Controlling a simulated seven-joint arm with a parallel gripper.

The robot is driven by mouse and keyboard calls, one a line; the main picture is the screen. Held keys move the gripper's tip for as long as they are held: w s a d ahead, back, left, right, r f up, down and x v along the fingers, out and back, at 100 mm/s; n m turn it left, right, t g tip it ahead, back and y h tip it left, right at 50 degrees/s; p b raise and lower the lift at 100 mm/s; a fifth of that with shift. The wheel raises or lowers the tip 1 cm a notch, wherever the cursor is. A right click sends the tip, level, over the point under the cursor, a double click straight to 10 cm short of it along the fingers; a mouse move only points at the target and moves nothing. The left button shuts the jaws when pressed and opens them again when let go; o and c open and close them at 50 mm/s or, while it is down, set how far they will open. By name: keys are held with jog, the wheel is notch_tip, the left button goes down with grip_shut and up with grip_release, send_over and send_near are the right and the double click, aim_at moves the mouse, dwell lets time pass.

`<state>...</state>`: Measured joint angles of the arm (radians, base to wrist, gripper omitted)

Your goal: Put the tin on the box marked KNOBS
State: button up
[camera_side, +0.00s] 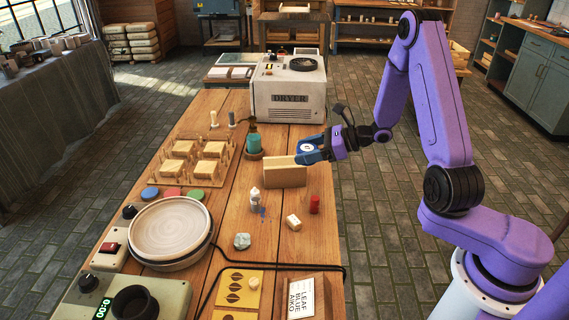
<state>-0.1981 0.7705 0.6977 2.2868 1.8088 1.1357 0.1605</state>
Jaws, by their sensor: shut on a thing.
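My gripper (310,149), with blue fingers, is at the right end of the tan box, over or just above its top. It is shut on a small round thing with a white top and a dark mark, which looks like the tin (306,148); the fingers hide most of it. The tan box (285,174) stands on the wooden table. No KNOBS marking can be read on it from this side. I cannot tell whether the tin touches the box.
The dryer (289,98) stands behind, and a teal bottle (254,141) is left of the box. In front are a white dropper bottle (254,198), a red cylinder (315,204) and a small pale block (293,222).

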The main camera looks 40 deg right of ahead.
jog(key=d+r, duration=0.2)
jog(key=d, duration=0.1)
send_over(284, 162)
jog(key=s, duration=0.1)
jog(key=shift+m+t+h, duration=0.3)
jog(key=shift+m+h, duration=0.1)
notch_tip(284, 162, down, 8)
jog(key=shift+s+f, duration=0.1)
jog(key=shift+f, duration=0.05)
jog(key=shift+w+f, duration=0.55)
jog(key=shift+f, duration=0.05)
jog(key=shift+w+f, duration=0.1)
jog(key=shift+f, duration=1.55)
jog(key=shift+f, duration=0.1)
jog(key=o, duration=1.1)
